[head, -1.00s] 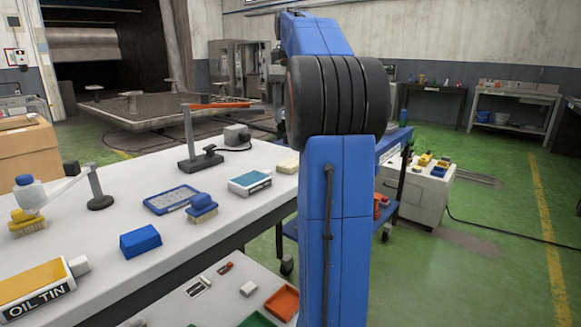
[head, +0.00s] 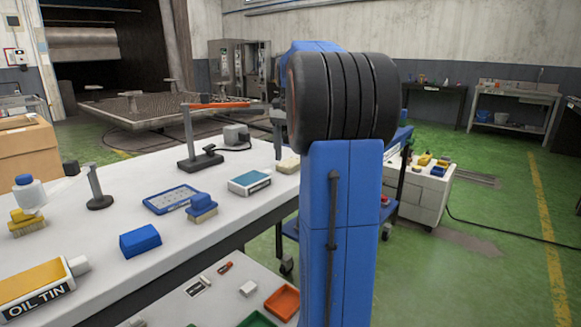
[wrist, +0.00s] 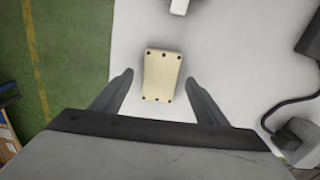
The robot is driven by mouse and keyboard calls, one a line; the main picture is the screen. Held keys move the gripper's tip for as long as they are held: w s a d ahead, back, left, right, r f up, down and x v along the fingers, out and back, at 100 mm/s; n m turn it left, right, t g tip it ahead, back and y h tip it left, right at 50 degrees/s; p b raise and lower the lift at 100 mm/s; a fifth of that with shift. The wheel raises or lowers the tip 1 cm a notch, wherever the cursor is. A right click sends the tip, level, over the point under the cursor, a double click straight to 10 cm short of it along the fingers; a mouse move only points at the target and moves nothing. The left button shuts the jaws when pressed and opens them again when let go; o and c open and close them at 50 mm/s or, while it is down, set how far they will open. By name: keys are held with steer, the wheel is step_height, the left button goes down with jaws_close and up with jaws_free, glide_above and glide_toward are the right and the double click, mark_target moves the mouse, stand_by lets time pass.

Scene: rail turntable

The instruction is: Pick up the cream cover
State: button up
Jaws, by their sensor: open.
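The cream cover (wrist: 162,76) is a small pale block with dark screw dots along its short edges. It lies on the white table top, and the wrist view shows it below and between the fingers of my gripper (wrist: 159,82). The fingers are open, one on each side, with a gap to the cover on both sides. In the head view the cream cover (head: 289,165) sits near the table's far right edge, partly hidden by my blue arm. A dark piece of my gripper shows just above it, left of the arm.
A grey stand with an orange arm (head: 190,140) and a small grey box with a cable (head: 236,135) stand left of the cover. A teal-and-white box (head: 250,182) and a blue tray (head: 170,199) lie nearer. The white table (head: 95,255) ends at the right.

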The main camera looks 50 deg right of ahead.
steer(key=shift+f, duration=0.8)
steer(key=shift+c, duration=0.3)
steer(key=c, duration=1.3)
steer(key=shift+r, duration=0.15)
